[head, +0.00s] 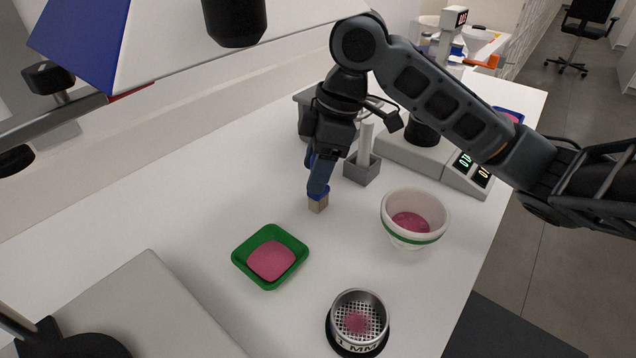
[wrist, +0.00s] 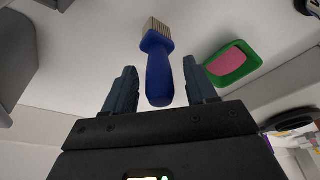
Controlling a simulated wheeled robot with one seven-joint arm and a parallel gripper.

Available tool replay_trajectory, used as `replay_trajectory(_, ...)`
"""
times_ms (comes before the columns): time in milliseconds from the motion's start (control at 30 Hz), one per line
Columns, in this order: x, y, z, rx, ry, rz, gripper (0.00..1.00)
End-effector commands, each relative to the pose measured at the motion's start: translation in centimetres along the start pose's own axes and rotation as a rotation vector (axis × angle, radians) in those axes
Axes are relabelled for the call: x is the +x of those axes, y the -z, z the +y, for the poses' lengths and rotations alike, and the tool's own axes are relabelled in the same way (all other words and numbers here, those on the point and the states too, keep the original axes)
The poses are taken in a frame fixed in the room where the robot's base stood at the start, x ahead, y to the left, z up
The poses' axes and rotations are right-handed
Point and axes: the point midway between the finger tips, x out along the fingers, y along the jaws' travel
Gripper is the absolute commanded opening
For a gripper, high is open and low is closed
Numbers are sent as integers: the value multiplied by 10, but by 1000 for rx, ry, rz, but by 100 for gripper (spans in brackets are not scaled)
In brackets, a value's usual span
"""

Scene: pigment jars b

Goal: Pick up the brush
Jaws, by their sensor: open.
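The brush has a blue handle and a pale bristle block. In the wrist view the brush (wrist: 158,68) lies between the two open fingers of my gripper (wrist: 160,85), with visible gaps on both sides and its bristles pointing away from the palm. In the head view the brush's bristle end (head: 318,203) shows at the white bench, below my gripper (head: 319,172). Most of the handle is hidden there by the fingers. The brush appears upright, bristles down.
A green tray with pink powder (head: 236,256) is in front of the brush. A white bowl with a green band (head: 398,232) stands to the right. A metal sieve (head: 342,342) is nearer. A grey holder with a white rod (head: 361,168) and a scale (head: 450,172) stand behind.

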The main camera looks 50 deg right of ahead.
Motion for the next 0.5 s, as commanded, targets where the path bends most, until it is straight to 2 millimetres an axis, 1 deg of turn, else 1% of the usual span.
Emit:
replay_trajectory(100,6,0,0,0,-1,0,57)
replay_trajectory(300,7,0,0,0,-2,0,57)
replay_trajectory(367,7,0,0,0,-2,0,52)
replay_trajectory(500,7,0,0,0,-1,0,38)
